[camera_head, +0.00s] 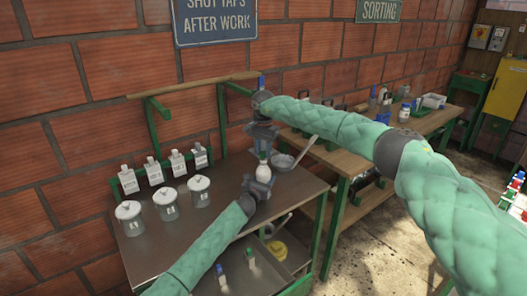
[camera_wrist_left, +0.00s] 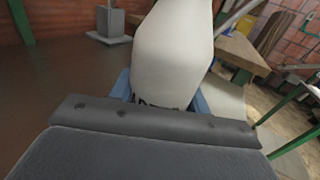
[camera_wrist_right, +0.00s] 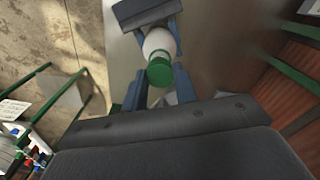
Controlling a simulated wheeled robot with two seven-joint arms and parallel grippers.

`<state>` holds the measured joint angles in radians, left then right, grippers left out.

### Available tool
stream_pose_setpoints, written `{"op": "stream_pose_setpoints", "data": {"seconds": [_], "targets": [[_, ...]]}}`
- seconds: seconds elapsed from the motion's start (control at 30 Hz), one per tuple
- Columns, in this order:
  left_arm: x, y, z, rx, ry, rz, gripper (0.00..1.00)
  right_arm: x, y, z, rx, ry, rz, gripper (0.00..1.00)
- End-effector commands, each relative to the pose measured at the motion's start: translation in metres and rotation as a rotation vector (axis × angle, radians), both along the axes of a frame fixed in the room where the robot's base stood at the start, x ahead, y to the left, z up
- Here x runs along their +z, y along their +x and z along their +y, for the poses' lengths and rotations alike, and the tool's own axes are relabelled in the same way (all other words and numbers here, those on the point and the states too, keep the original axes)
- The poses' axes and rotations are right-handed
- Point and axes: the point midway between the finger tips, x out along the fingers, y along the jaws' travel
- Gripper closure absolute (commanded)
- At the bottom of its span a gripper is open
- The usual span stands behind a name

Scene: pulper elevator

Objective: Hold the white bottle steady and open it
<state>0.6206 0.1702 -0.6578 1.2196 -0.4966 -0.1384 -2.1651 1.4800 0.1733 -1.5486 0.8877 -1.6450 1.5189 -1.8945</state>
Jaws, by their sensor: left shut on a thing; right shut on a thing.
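The white bottle (camera_head: 263,157) is held upright above the dark metal bench. It fills the middle of the left wrist view (camera_wrist_left: 173,55). My left gripper (camera_head: 263,169) is shut around its body from below, with a blue finger on each side. The green cap (camera_wrist_right: 160,70) is at the bottle's top in the right wrist view. My right gripper (camera_head: 262,146) comes from above and is shut on the cap, its fingers (camera_wrist_right: 158,90) on either side. The cap looks in line with the bottle; I cannot tell whether it has loosened.
Several labelled bottles (camera_head: 128,181) and glass jars (camera_head: 166,207) with pale lids stand on the bench (camera_head: 225,192) at left. A metal ladle (camera_head: 284,161) is close right of the grippers. A drawer (camera_head: 236,279) is open below. A cluttered wooden table (camera_head: 345,158) stands right.

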Motion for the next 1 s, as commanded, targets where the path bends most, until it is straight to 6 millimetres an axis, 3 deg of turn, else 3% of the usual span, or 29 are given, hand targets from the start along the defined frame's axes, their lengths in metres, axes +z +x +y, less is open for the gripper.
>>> {"op": "stream_pose_setpoints", "data": {"seconds": [0.17, 0.43, 0.7, 0.73, 0.83, 1.0], "targets": [[-0.001, 0.0, 0.0, 0.001, 0.0, 0.001, 1.0, 0.008, 0.0, 0.0, 0.0, 0.0, -0.001, 0.99], [-0.001, 0.0, 0.001, 0.001, 0.0, 0.001, 1.0, 0.037, 0.0, 0.0, 0.0, -0.001, -0.001, 0.99], [-0.001, 0.0, 0.001, 0.001, 0.0, 0.001, 1.0, 0.04, 0.0, 0.0, 0.0, 0.0, 0.0, 0.99], [-0.001, 0.0, 0.001, 0.001, 0.0, 0.001, 0.47, 0.04, 0.0, 0.0, 0.0, 0.0, 0.0, 0.99], [-0.001, 0.0, 0.0, 0.001, 0.0, 0.001, 0.28, 0.04, 0.0, 0.0, 0.0, 0.0, 0.0, 0.99], [0.0, 0.0, 0.0, 0.0, 0.0, 0.0, 0.28, 0.04, 0.0, 0.0, 0.0, 0.0, 0.0, 0.99]]}}
